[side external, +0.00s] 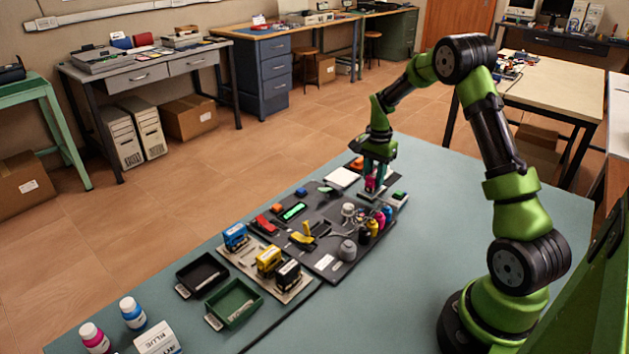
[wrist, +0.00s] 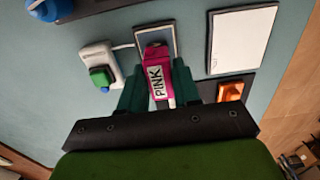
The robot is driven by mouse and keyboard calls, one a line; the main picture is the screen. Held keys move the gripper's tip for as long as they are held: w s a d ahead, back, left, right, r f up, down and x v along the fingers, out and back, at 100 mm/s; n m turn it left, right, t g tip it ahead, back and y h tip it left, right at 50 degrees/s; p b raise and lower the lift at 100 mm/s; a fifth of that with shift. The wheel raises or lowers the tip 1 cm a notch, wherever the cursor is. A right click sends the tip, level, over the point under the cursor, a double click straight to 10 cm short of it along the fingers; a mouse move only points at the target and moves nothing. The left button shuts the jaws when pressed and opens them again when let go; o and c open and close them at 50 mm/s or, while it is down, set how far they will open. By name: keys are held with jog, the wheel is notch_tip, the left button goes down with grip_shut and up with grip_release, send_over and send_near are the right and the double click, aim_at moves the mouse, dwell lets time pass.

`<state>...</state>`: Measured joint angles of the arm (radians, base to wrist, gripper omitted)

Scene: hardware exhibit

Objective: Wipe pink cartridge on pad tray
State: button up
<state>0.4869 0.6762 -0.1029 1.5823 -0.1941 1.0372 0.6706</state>
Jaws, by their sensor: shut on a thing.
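My gripper (side external: 375,172) is shut on the pink cartridge (side external: 370,184), low over the far end of the dark board. In the wrist view, the cartridge (wrist: 157,72) sits between the two green fingers of my gripper (wrist: 160,84), with its "PINK" label facing the camera. A small grey tray or plate (wrist: 155,37) lies just beyond the cartridge's far end. I cannot tell whether they touch. A white pad in a dark frame (wrist: 242,40) lies to the right of the cartridge, apart from it. It also shows left of my gripper in the side view (side external: 342,177).
A white device with a green button (wrist: 101,74) stands close left of my gripper in the wrist view. An orange block (wrist: 231,91) is close on the right.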

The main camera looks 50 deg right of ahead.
jog(key=shift+s+d, duration=0.1)
jog(key=shift+d, duration=0.35)
jog(key=shift+a, duration=0.15)
jog(key=shift+a, duration=0.9)
jog(key=shift+d, duration=0.15)
jog(key=shift+d+f, duration=0.15)
jog(key=shift+d, duration=0.75)
jog(key=shift+r, duration=3.6)
